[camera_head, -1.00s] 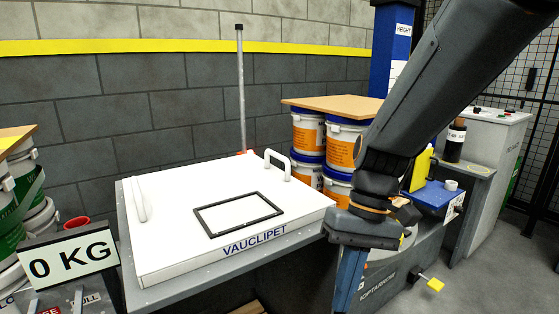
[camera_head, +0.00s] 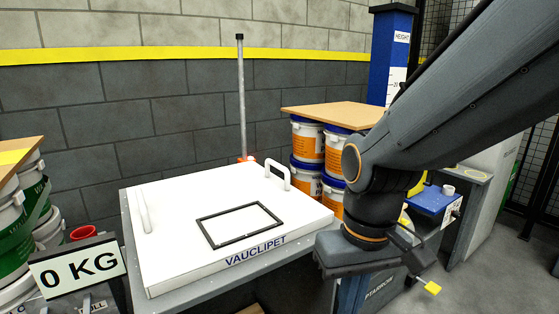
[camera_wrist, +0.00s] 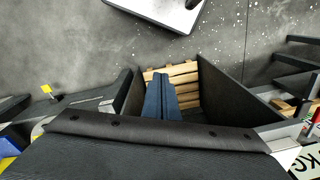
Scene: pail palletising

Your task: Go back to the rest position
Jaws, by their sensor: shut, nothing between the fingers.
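My gripper shows in the wrist view (camera_wrist: 160,85) as two blue fingers lying side by side, closed and holding nothing. They point toward slatted wood lying between dark panels. In the head view, my arm comes in from the upper right, and its dark wrist hangs in front of the right end of the white VAUCLIPET lid (camera_head: 170,222). The fingers below the wrist are mostly hard to make out there. I cannot tell how far the wrist is from the bench edge.
Blue-lidded pails (camera_head: 306,140) under a brown board (camera_head: 335,113) stand behind my arm. A blue height post (camera_head: 388,55) rises behind them. A 0 KG display (camera_head: 77,270) and more pails (camera_head: 12,225) are at the left. Grey floor (camera_head: 500,285) is open at the lower right.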

